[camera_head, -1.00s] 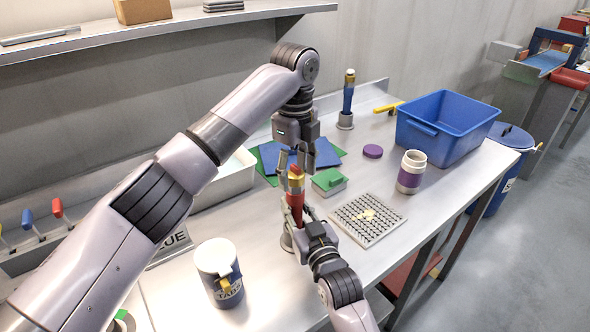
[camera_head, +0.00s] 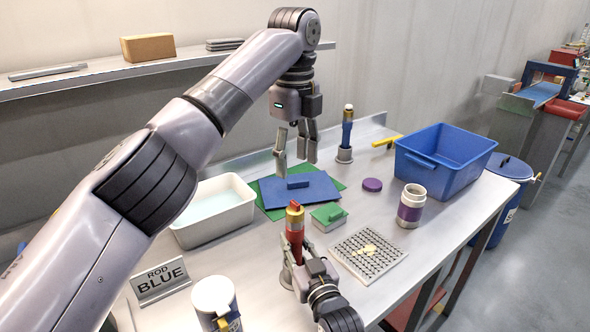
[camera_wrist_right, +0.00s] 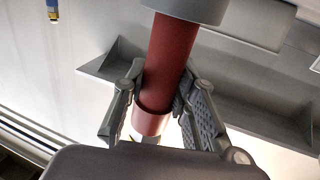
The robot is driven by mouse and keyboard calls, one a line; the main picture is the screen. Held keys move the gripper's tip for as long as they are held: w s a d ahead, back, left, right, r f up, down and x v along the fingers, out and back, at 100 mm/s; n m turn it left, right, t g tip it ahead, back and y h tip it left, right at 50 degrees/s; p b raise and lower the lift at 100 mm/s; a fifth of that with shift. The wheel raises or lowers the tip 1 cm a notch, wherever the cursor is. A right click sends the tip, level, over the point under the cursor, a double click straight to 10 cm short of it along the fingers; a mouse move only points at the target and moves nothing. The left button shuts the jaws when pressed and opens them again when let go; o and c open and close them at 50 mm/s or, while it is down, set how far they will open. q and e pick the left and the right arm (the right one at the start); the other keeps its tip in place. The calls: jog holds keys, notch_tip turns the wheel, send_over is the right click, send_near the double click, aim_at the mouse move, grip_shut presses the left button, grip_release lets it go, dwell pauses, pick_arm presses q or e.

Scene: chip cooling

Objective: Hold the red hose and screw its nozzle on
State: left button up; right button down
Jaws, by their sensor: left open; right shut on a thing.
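The red hose (camera_head: 294,236) stands upright in a grey holder on the table. Its top carries a yellow band and a red nozzle (camera_head: 295,207). My right gripper (camera_head: 298,262) is shut on the red hose low down; the right wrist view shows its two fingers (camera_wrist_right: 160,110) on either side of the red tube (camera_wrist_right: 170,60). My left gripper (camera_head: 296,158) is open and empty, above and behind the nozzle, apart from it. Whether the nozzle is fully seated cannot be told.
A blue hose (camera_head: 346,130) stands in a holder behind. A green block (camera_head: 328,217), a perforated tray (camera_head: 385,270), a white-purple jar (camera_head: 411,205) and a blue bin (camera_head: 470,165) lie to the right. A white basin (camera_head: 200,235), a "ROD BLUE" sign (camera_head: 160,282) and a mug (camera_head: 210,297) are left.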

jog(key=c, duration=1.2)
grip_release()
